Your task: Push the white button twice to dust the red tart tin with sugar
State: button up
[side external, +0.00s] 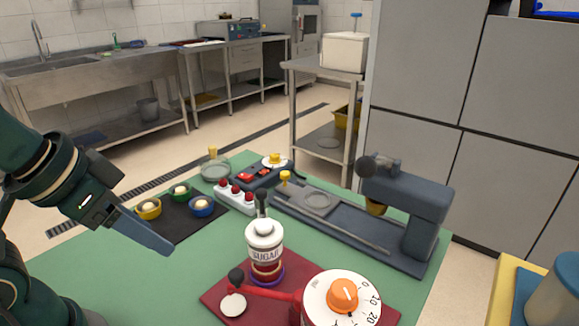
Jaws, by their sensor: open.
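My gripper (160,245) is at the left, above the green table, with its blue-grey finger pointing down and right; it is open and apart from everything. A white sugar dispenser (265,240) labelled SUGAR stands on a dark red board. It has a rounded white top and a dark lever above. Red shows under its label, above a purple ring; I cannot tell whether this is the red tart tin. A white disc (233,304) lies at the board's left, below a black knob; I cannot tell whether this disc or the dispenser's top is the white button.
Yellow (148,210), green (180,192) and blue (202,208) tins sit on a black mat. A white box with red knobs (236,199) and a dark press (410,210) stand behind. A large orange-knobbed dial (342,296) is at the front. Green table (120,285) is clear near my gripper.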

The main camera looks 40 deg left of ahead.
grip_shut()
dwell(1.8)
